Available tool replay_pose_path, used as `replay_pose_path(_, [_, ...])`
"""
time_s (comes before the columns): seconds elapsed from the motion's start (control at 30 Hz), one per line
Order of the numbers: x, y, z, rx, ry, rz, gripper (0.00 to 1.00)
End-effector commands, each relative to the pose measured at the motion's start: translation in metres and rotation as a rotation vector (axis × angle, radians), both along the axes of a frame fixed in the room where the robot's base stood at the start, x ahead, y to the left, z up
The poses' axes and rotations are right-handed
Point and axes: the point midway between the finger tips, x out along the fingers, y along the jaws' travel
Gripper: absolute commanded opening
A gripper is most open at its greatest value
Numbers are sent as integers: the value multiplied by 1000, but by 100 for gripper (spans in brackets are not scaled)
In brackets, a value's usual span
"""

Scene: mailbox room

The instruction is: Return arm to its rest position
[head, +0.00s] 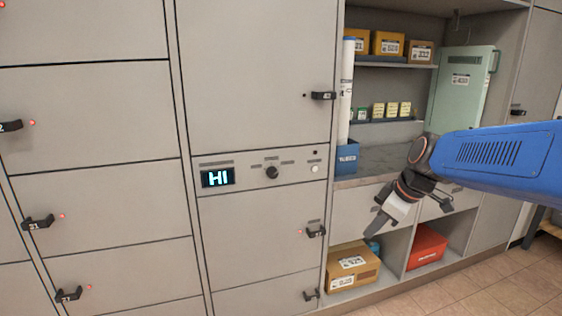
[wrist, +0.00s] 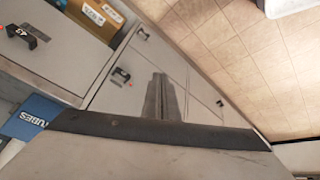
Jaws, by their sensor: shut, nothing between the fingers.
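My blue arm reaches in from the right in the head view. My gripper (head: 374,226) hangs at its end, pointing down and to the left, in front of the drawers and lower cubbies. It holds nothing.
The counter (head: 375,163) is near my arm, with a blue tubes box (head: 347,158) at its left. A cardboard box (head: 352,268) and a red box (head: 427,246) fill the lower cubbies. Locker doors (head: 90,120) line the left. Tiled floor (head: 500,285) lies clear at the right.

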Motion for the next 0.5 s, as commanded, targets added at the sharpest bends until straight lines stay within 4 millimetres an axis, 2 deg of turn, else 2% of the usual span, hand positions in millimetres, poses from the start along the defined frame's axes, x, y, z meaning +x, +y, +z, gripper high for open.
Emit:
replay_pose_path(0.03, [-18,-1,0,2,9,-48,0])
replay_pose_path(0.1, [-41,-5,-3,6,29,-125,0])
replay_pose_path(0.5, [-164,-30,-34,43,91,-587,0])
